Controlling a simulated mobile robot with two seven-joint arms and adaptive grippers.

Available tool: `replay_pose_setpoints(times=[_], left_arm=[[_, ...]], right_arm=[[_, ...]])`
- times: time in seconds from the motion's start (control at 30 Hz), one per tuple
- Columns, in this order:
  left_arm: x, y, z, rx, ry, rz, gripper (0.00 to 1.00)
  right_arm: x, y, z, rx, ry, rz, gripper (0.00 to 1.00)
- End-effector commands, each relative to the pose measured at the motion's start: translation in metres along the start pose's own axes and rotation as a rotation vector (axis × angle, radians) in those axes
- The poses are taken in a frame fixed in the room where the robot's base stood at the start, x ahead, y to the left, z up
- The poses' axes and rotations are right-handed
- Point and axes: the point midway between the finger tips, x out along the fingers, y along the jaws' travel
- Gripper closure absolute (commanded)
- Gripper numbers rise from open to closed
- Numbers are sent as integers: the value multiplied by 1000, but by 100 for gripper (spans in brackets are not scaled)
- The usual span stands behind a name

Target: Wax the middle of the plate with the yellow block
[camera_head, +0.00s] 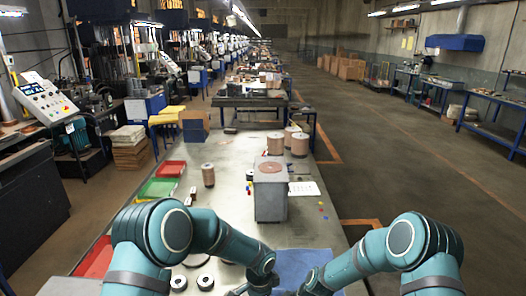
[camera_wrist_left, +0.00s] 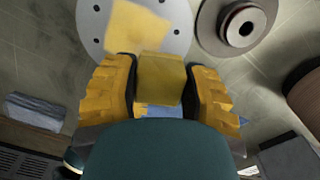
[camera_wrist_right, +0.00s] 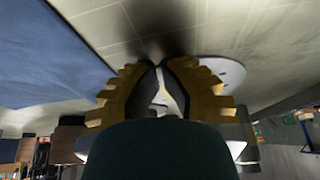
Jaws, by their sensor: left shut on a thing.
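My left gripper (camera_wrist_left: 163,82) is shut on the yellow block (camera_wrist_left: 160,68) in the left wrist view. Just beyond it lies the pale grey round plate (camera_wrist_left: 92,22) with small holes around its edge. A flat, paler yellow patch (camera_wrist_left: 137,27) covers the plate's middle; whether it is wax cannot be told. The gap between block and plate cannot be judged. My right gripper (camera_wrist_right: 163,72) appears shut and empty, its fingertips together, with the plate (camera_wrist_right: 225,70) beyond it to the right. In the head view the block and the plate cannot be made out.
A grey disc with a raised hub (camera_wrist_left: 238,25) lies beside the plate. A blue cloth (camera_head: 300,264) lies at the bench's near right. A grey box (camera_head: 270,198), a green tray (camera_head: 157,189), a red tray (camera_head: 171,169) and copper-coloured rolls (camera_head: 208,175) stand farther back.

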Motion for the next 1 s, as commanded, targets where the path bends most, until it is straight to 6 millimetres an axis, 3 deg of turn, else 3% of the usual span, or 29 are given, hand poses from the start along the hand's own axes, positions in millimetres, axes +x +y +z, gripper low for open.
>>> replay_pose_setpoints(times=[1.0], left_arm=[[18,0,0,0,-1,0,94]], right_arm=[[1,0,0,0,0,-1,100]])
